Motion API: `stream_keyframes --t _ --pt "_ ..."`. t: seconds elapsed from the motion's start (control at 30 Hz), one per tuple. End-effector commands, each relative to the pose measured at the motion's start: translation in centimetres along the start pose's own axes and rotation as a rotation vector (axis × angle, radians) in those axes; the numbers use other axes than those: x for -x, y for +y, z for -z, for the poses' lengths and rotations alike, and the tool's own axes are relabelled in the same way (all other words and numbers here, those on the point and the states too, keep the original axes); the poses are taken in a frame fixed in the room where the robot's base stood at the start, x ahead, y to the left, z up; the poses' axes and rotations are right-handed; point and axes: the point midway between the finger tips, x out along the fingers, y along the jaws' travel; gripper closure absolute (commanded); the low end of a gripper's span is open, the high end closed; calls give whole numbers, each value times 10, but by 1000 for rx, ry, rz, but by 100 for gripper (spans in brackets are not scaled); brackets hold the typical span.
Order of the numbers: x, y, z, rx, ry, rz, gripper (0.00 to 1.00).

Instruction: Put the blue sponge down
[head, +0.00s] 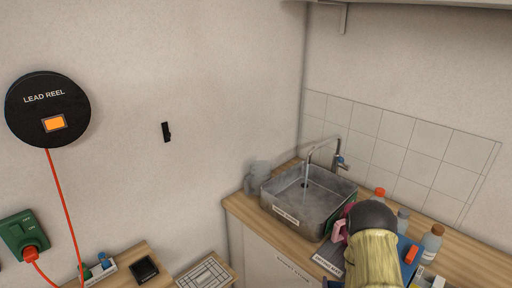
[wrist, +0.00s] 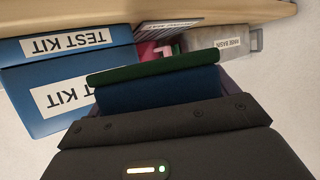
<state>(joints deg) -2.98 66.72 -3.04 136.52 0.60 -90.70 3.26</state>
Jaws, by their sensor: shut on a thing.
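The blue sponge (wrist: 158,92), with a dark green layer along one side, shows in the wrist view. My gripper (wrist: 165,118) is shut on it, and the dark gripper body fills the lower part of that view. The sponge is out in front of the wooden counter, near a labelled mat (wrist: 172,28). I cannot tell whether it touches anything. In the head view my arm covers the gripper, and I cannot make out the sponge with certainty. The grey mat (head: 328,262) lies on the counter in front of the sink there.
The grey rinse basin (head: 308,215) with a tap is at the counter's left. A pink item (head: 340,231) and several bottles (head: 431,241) crowd the counter near my arm.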

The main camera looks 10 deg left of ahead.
Motion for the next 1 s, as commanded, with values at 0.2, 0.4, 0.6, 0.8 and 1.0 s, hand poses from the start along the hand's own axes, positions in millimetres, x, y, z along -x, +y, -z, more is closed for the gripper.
stream_keyframes --t 0.2,0.4,0.6,0.8,1.0 --pt "10 0 -41 0 -9 0 36" --pt "19 0 -64 0 -3 1 36" --pt "19 0 -63 0 -1 1 36" --pt "19 0 -63 0 -1 0 36" --pt "19 4 -63 -3 -1 -8 36"
